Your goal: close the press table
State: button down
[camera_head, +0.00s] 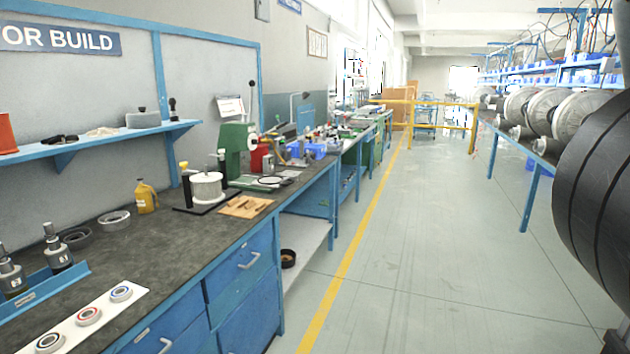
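A long workbench with a dark top (150,245) and blue frame runs along the left side. A green press (236,146) with a long upright lever stands on its far half. Below the top is a blue drawer front (235,268) with a pale handle (249,261). Under it is a plain blue panel (250,312). Another drawer front with a handle (166,346) is cut off at the bottom edge. I cannot tell whether the fronts are fully flush. My gripper is not in view; a dark rounded part of my arm fills the right edge.
The bench holds a yellow bottle (146,196), a white spool (206,186), a wooden board (246,207) and a white strip of rings (92,318). A low open shelf (308,237) holds a dark bowl (288,258). The floor aisle (410,230) right of the yellow line is clear.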

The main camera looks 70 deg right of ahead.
aim_at(273, 182)
jog(key=z, duration=1.6)
jog(key=i+l, duration=0.25)
jog(key=i, duration=0.3)
jog(key=i+l+z, duration=0.15)
jog(key=i, duration=0.45)
jog(key=i+l, duration=0.25)
jog(key=i, duration=0.3)
jog(key=i+l+z, duration=0.1)
jog(key=i, duration=0.5)
